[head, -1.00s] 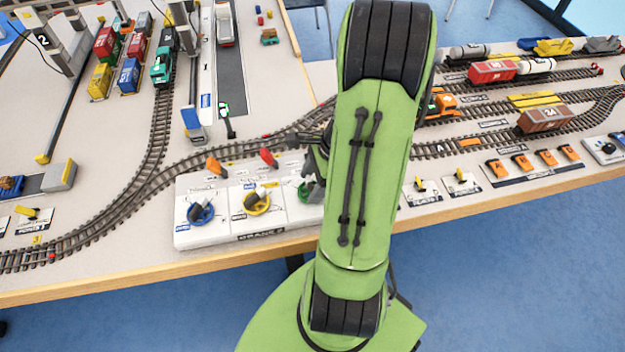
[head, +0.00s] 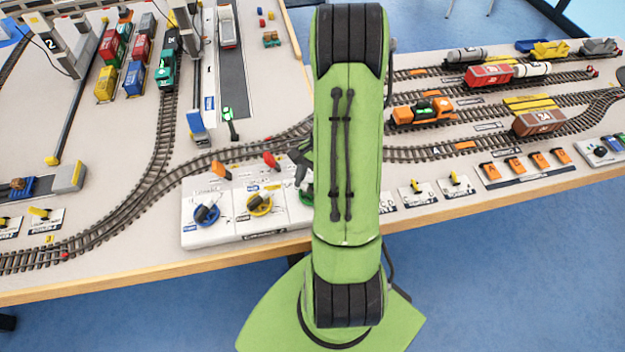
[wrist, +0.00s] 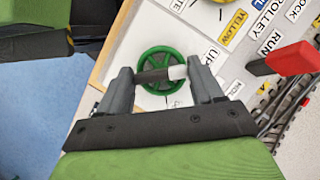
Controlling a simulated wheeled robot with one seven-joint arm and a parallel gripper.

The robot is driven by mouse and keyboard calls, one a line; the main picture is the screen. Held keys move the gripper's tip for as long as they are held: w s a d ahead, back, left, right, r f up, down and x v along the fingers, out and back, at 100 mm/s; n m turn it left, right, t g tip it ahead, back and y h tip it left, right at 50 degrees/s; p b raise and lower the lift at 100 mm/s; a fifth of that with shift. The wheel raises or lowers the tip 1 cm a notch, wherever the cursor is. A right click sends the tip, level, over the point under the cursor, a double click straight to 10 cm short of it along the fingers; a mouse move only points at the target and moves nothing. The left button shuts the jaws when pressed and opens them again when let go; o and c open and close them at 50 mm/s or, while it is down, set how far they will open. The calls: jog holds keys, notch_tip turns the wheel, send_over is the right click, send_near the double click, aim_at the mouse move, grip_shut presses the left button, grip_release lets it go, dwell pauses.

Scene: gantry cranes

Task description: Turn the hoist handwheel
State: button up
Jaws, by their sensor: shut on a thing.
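The hoist handwheel is a green spoked wheel (wrist: 162,72) on the white control panel, with a dark grip with a light end (wrist: 160,74) across it in the wrist view. My gripper (wrist: 160,71) is over the wheel, its two grey fingers on either side of this grip and shut on it. In the head view only a sliver of the green wheel (head: 307,194) shows; my arm covers the rest and most of the gripper. Printed labels lie around the wheel.
A yellow wheel (head: 261,204) and a blue wheel (head: 207,213) sit to the left on the same panel. A red lever (wrist: 285,60) stands near my gripper, an orange lever (head: 221,170) farther left. Tracks run behind the panel; the wooden table edge (head: 140,282) is in front.

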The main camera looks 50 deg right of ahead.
jog(key=shift+w+n+g, duration=0.1)
jog(key=shift+n+g, duration=0.2)
jog(key=shift+n, duration=0.5)
jog(key=o, duration=1.1)
jog(key=shift+c, duration=0.2)
jog(key=shift+r, duration=0.1)
jog(key=p+v, duration=0.5)
jog(key=v, duration=1)
jog(key=shift+r, duration=0.4)
jog(key=shift+w, duration=0.1)
